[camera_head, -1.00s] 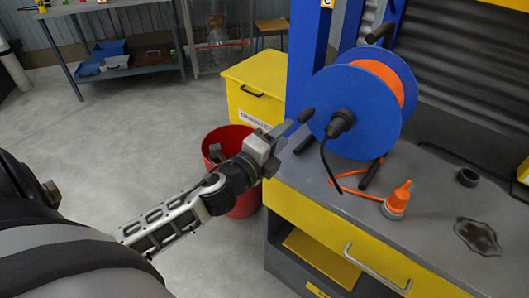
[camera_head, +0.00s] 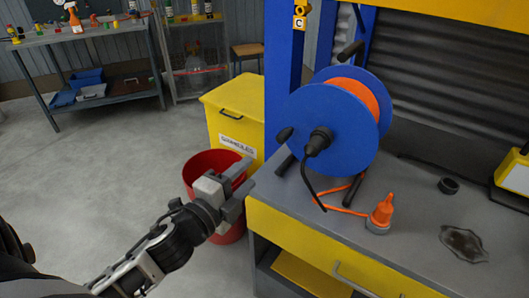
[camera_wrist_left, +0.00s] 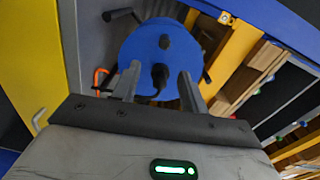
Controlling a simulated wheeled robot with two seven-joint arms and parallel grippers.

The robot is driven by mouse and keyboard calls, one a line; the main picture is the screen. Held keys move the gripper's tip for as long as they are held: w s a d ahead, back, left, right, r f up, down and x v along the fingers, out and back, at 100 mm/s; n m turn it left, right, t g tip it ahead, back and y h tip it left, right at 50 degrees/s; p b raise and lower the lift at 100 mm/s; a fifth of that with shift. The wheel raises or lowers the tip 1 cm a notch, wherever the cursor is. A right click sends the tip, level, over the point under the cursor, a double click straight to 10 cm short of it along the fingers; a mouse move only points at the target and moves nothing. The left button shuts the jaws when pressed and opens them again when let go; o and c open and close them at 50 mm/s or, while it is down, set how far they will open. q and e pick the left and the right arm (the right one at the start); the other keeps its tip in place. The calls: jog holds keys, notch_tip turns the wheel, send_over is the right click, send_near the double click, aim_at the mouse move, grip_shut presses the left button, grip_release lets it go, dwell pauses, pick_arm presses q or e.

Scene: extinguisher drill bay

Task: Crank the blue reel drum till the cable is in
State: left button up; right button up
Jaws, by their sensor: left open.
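The blue reel drum (camera_head: 325,125) stands on its stand on the grey bench top, with orange cable (camera_head: 362,92) wound between its flanges. A dark crank knob (camera_head: 285,134) sticks out near the left edge of its front face, and a black plug and lead hang from the hub. An orange cable end (camera_head: 381,211) rests on the bench beside the stand. My left gripper (camera_head: 240,183) is open and empty, left of and below the drum, apart from it. In the left wrist view the drum (camera_wrist_left: 140,50) shows ahead, beyond the open fingers (camera_wrist_left: 157,85). My right gripper is not in view.
A blue post (camera_head: 283,75) rises behind the drum. A red bucket (camera_head: 205,165) and yellow granules bin (camera_head: 232,112) stand left of the bench. Floor at left is clear.

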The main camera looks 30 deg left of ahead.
aim_at(279, 141)
pick_arm(q)
jog(key=w+n, duration=0.5)
jog(key=w+n+p, duration=0.1)
jog(key=w+n, duration=0.4)
jog(key=w+d+n, duration=0.1)
jog(key=w+n, duration=0.3)
jog(key=w, duration=0.1)
jog(key=shift+w+r+n, duration=0.1)
jog(key=shift+r+n, duration=0.1)
jog(key=shift+n, duration=0.2)
grip_shut()
